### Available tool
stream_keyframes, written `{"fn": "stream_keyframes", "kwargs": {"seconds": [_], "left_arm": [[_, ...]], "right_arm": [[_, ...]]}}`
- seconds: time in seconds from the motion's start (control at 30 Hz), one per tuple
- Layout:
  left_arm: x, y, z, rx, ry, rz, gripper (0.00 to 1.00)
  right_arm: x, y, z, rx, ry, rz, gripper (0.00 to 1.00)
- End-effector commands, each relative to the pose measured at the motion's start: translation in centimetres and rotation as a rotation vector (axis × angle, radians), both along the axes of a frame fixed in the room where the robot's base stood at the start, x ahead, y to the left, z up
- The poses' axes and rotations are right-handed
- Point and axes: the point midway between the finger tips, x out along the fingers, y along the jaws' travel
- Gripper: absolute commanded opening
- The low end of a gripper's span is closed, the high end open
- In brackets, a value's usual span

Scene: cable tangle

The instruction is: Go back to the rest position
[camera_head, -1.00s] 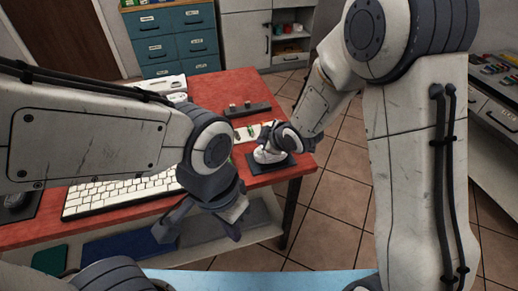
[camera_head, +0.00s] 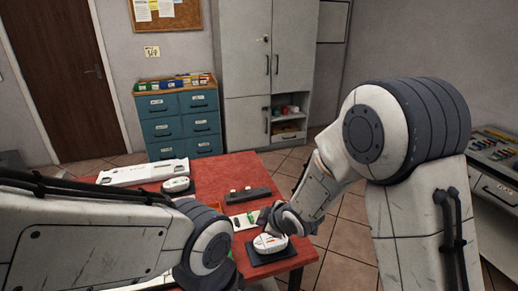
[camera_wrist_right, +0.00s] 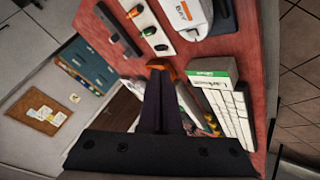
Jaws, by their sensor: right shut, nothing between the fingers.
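My right gripper (camera_head: 277,222) is beside the white device (camera_head: 270,242) on the black pad (camera_head: 262,257), at the front right of the red table (camera_head: 235,172). In the right wrist view its dark fingers (camera_wrist_right: 160,72) are together with nothing between them. The white device (camera_wrist_right: 188,14) with an orange mark shows there at the top, apart from the fingers. My left arm reaches in from the left, and its gripper is below the picture edge.
A white strip (camera_wrist_right: 150,25) with small green and orange pieces and a dark bar (camera_head: 247,195) lie on the table. A long white unit (camera_head: 143,173) is at the back. Teal drawers (camera_head: 183,118), a grey cabinet (camera_head: 245,70) and a right-hand counter (camera_head: 497,180) stand beyond.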

Motion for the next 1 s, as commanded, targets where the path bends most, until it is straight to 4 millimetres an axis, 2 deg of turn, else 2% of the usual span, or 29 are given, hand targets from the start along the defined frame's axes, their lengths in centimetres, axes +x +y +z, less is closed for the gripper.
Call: {"fn": "stream_keyframes", "kwargs": {"seconds": [0.07,0.17,0.27,0.3,0.5,0.6,0.7,0.77,1.0], "left_arm": [[0.0,0.0,0.1,0.000,0.000,0.000,0.00],[0.0,0.0,0.3,0.000,0.000,0.000,0.00],[0.0,0.0,0.4,0.000,0.000,0.000,0.00],[0.0,0.0,0.5,0.000,0.000,0.000,0.00],[0.0,0.0,0.7,0.000,0.000,0.000,0.00],[0.0,0.0,0.8,0.000,0.000,0.000,0.00],[0.0,0.0,0.8,0.000,0.000,0.000,0.00],[0.0,0.0,0.8,0.000,0.000,0.000,0.00],[0.0,0.0,0.8,0.000,0.000,0.000,0.00]], "right_arm": [[-1.3,0.2,1.1,-0.001,0.038,-0.033,0.00],[-4.8,0.1,2.8,-0.004,0.145,-0.123,0.00],[-10.2,-0.3,4.6,-0.003,0.293,-0.243,0.00],[-12.6,-0.6,5.2,-0.003,0.358,-0.292,0.00],[-24.3,-2.4,7.5,-0.025,0.648,-0.486,0.00],[-28.2,-3.1,8.1,-0.043,0.743,-0.541,0.00],[-30.2,-3.6,8.5,-0.057,0.794,-0.569,0.00],[-30.8,-3.8,8.5,-0.063,0.808,-0.577,0.00],[-30.9,-3.9,8.5,-0.065,0.812,-0.581,0.00]]}}
